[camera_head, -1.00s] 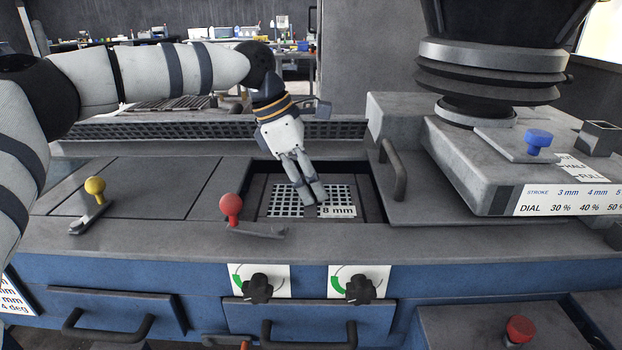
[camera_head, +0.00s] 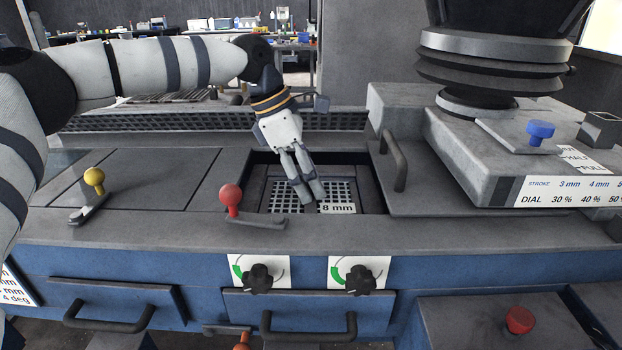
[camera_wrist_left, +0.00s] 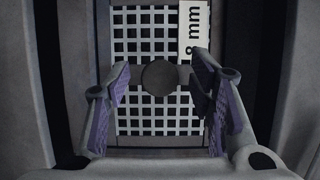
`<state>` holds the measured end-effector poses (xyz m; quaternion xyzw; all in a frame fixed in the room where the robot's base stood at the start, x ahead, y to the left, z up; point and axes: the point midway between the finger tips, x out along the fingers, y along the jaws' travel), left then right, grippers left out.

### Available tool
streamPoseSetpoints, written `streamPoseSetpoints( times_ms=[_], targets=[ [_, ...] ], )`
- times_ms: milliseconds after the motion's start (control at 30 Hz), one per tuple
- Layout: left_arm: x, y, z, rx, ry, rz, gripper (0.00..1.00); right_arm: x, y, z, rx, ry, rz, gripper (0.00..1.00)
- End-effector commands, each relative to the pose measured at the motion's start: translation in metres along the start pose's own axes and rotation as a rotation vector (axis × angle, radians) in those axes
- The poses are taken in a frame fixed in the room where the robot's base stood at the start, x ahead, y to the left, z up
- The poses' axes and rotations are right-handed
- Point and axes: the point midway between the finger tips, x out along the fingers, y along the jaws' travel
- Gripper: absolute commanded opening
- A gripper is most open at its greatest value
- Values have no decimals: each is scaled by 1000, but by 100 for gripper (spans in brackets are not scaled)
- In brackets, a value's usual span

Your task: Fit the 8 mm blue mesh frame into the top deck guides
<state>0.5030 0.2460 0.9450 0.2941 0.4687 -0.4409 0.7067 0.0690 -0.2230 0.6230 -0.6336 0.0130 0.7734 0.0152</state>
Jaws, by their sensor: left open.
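A mesh frame labelled "8 mm" (camera_head: 338,208) lies flat in the rectangular opening of the machine's top deck (camera_head: 372,190). It looks grey here, with square holes; I see no clear blue on it. In the left wrist view the mesh (camera_wrist_left: 145,120) fills the middle, with its white label at the upper right. A dark round knob (camera_wrist_left: 160,77) stands over the mesh centre. My left gripper (camera_head: 308,198) points down over the mesh. Its fingers are open, one on each side of the knob, with gaps visible. The guides cannot be made out. My right gripper is not in view.
A red-knobbed lever (camera_head: 231,197) stands just left of the opening and a yellow-knobbed lever (camera_head: 94,178) farther left. A grey handle (camera_head: 394,160) rises close at the right. The raised housing with a blue knob (camera_head: 540,130) takes up the right side.

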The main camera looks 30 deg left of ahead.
Motion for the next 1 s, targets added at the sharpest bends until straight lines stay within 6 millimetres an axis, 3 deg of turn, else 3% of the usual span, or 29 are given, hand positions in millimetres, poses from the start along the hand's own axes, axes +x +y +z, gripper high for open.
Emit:
streamPoseSetpoints(
  times_ms=[200,400,567,1000],
  targets=[
    [-58,1,1,0,-6,7,49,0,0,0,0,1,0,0],
    [-101,0,1,1,-4,4,49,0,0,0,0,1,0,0],
    [-113,0,1,1,-3,2,49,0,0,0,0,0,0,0],
    [-113,0,0,1,-3,2,49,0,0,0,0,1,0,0]
  ],
)
